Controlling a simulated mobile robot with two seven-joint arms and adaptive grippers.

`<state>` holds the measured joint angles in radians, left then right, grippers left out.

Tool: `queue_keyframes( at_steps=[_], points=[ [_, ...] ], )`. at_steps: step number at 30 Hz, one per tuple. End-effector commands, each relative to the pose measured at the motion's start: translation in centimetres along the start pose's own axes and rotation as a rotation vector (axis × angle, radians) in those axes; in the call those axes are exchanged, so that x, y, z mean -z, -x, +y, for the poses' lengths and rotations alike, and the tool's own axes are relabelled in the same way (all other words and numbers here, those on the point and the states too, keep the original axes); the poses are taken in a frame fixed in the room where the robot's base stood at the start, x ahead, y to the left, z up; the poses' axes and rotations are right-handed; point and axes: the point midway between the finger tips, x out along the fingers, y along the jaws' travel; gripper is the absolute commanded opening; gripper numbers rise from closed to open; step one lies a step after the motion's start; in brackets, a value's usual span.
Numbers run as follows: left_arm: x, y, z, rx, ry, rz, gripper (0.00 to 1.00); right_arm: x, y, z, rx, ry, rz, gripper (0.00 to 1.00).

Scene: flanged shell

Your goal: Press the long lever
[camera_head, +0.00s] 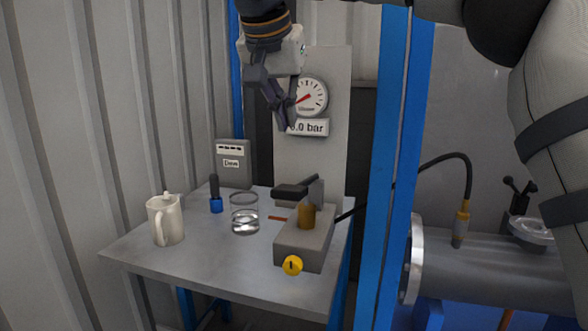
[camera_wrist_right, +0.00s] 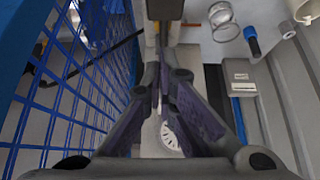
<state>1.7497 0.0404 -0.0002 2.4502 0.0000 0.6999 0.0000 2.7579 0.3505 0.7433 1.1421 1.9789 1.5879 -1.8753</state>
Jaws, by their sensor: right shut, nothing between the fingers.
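A grey hand pump (camera_head: 303,245) stands on the table, with a brass cylinder (camera_head: 307,216) and a yellow knob (camera_head: 292,265) at its front. Its lever (camera_head: 291,190) has a dark handle and sticks out to the left above the block. The dark end of the lever also shows at the top of the right wrist view (camera_wrist_right: 165,9). My right gripper (camera_head: 287,127) is shut and empty, pointing down, above the lever and apart from it. Its closed fingers fill the middle of the right wrist view (camera_wrist_right: 162,75). My left gripper is not in view.
A round gauge (camera_head: 311,96) with a pressure display hangs on the panel behind. A white jug (camera_head: 165,220), a glass (camera_head: 244,214), a blue-based tool (camera_head: 215,197) and a grey box (camera_head: 234,163) stand on the table (camera_head: 205,262). A blue post (camera_head: 388,150) rises right of the pump.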

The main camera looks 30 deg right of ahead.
Motion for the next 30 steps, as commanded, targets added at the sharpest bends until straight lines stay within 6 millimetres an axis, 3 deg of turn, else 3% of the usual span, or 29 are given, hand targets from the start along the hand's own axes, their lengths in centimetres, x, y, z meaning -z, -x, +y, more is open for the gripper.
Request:
queue_keyframes(
  at_steps=[12,21,30],
  points=[
    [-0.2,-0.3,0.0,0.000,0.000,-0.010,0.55,-0.2,-9.1,0.1,-0.005,0.003,-0.004,0.00],
    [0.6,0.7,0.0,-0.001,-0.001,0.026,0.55,-2.6,-11.3,0.1,-0.001,0.000,0.002,0.00],
    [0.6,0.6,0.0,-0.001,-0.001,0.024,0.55,-2.9,-11.7,0.1,-0.002,-0.001,0.000,0.00]
  ],
)
